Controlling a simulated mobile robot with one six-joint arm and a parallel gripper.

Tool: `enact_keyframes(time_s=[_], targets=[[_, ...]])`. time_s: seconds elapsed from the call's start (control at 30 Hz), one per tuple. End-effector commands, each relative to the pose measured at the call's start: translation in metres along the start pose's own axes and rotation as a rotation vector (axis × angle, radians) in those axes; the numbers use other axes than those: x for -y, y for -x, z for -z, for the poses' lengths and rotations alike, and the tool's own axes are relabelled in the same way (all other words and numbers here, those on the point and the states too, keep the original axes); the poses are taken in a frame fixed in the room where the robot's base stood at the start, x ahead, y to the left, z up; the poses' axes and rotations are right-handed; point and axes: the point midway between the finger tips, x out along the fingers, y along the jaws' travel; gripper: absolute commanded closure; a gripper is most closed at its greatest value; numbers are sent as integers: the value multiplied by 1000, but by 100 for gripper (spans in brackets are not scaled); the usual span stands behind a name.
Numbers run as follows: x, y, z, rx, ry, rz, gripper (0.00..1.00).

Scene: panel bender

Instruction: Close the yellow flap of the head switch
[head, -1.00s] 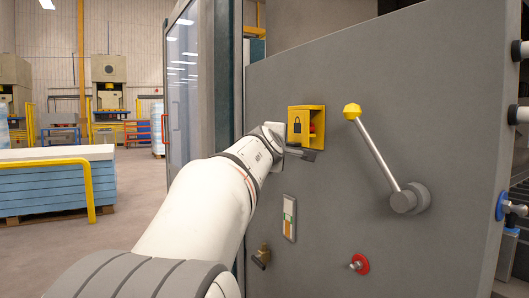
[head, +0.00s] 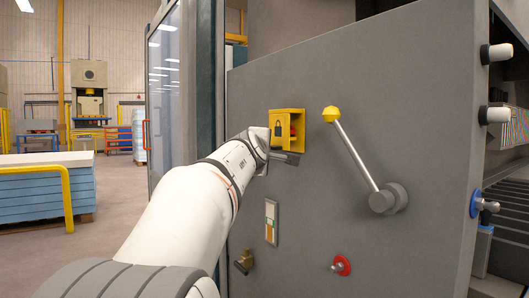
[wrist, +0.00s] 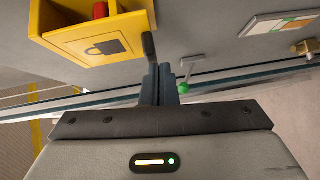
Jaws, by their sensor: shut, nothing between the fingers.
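The head switch is a yellow box (head: 300,112) on the grey panel, with a red part (head: 293,130) showing inside. Its yellow flap (head: 279,130) bears a black padlock sign and stands open, the red part showing to its right. In the wrist view the flap (wrist: 85,45) is at the upper left, with the red part (wrist: 100,10) behind it. My gripper (head: 292,158) is just below the box, its fingers shut and empty. In the wrist view the fingertips (wrist: 160,72) are to the right of and below the flap. I cannot tell whether they touch it.
A lever with a yellow knob (head: 331,114) juts out right of the box. Below are a label plate (head: 271,222), a brass fitting (head: 244,261) and a red-ringed switch (head: 341,265). A green-knobbed lever (wrist: 184,88) shows near my fingers in the wrist view.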

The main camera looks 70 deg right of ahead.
Motion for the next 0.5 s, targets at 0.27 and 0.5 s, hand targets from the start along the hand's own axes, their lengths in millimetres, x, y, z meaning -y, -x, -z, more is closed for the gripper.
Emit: enact_keyframes(time_s=[0.27,0.5], targets=[[9,22,16,-3,1,-3,100],[4,72,21,-2,2,-4,100]])
